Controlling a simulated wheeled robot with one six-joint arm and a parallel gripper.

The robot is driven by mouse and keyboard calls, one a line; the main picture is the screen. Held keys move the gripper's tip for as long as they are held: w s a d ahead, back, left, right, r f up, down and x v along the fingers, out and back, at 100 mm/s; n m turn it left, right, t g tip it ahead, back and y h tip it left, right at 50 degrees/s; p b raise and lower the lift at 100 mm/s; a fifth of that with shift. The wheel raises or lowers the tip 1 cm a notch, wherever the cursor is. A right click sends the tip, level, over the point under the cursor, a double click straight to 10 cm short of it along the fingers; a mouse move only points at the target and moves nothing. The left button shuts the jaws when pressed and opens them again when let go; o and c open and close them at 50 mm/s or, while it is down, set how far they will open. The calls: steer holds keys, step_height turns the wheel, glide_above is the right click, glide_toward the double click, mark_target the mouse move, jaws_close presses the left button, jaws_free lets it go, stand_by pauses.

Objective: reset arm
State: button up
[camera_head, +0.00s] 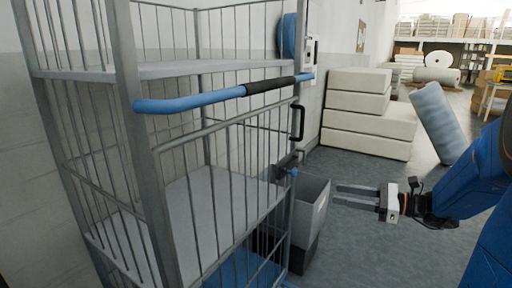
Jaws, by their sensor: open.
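My gripper (357,196) is at the right of the head camera view, at the end of my blue arm (470,198). Its two long dark fingers point left and are apart, with nothing between them. The fingertips appear close to the right side of a grey open-topped bin (312,205). I cannot tell whether they touch it.
A grey wire cage trolley (170,200) with a blue handle bar (200,101) fills the left. White foam blocks (362,118) are stacked by the wall. A blue-grey roll (438,122) leans behind my arm. Grey floor (345,245) is clear below my gripper.

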steer(key=s+a+f+n+g+h, duration=0.35)
steer(key=s+a+n, duration=0.2)
steer(key=s, duration=0.35)
steer(key=s+a+f+n+g+h, duration=0.35)
steer(key=s+a+n, duration=0.2)
steer(key=s, duration=0.25)
steer(key=s+d+n+t+h, duration=0.3)
steer(key=s+d+n+h, duration=0.4)
steer(key=n, duration=0.5)
steer(key=shift+s+d+r+h, duration=0.3)
steer(key=shift+s+d+r, duration=0.05)
steer(key=shift+s+d, duration=0.45)
steer(key=shift+c, duration=1.2)
